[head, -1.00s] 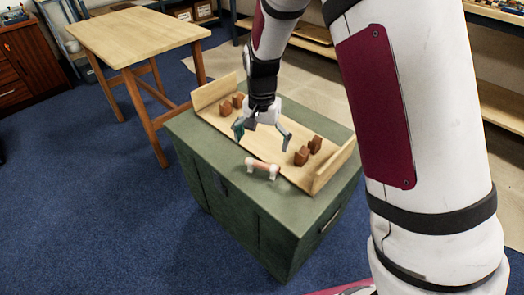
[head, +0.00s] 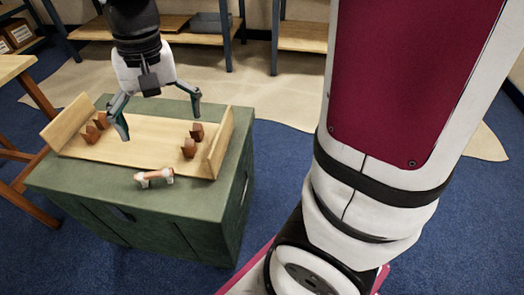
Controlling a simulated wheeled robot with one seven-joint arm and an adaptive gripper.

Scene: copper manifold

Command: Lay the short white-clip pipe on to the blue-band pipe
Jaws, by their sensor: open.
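A short copper-coloured pipe (head: 155,177) with a white clip at each end lies on the green cabinet top, just in front of the wooden tray. I cannot make out a blue-band pipe in this view. My gripper (head: 159,123) points down with its two teal fingers spread wide and nothing between them. It hangs over the wooden tray (head: 140,152), behind the white-clip pipe in the picture and apart from it.
The tray has raised end walls and brown notched blocks near its left end (head: 92,134) and right end (head: 189,148). It stands on a green cabinet (head: 190,225). A wooden table edge (head: 12,68) shows at left; shelves stand behind.

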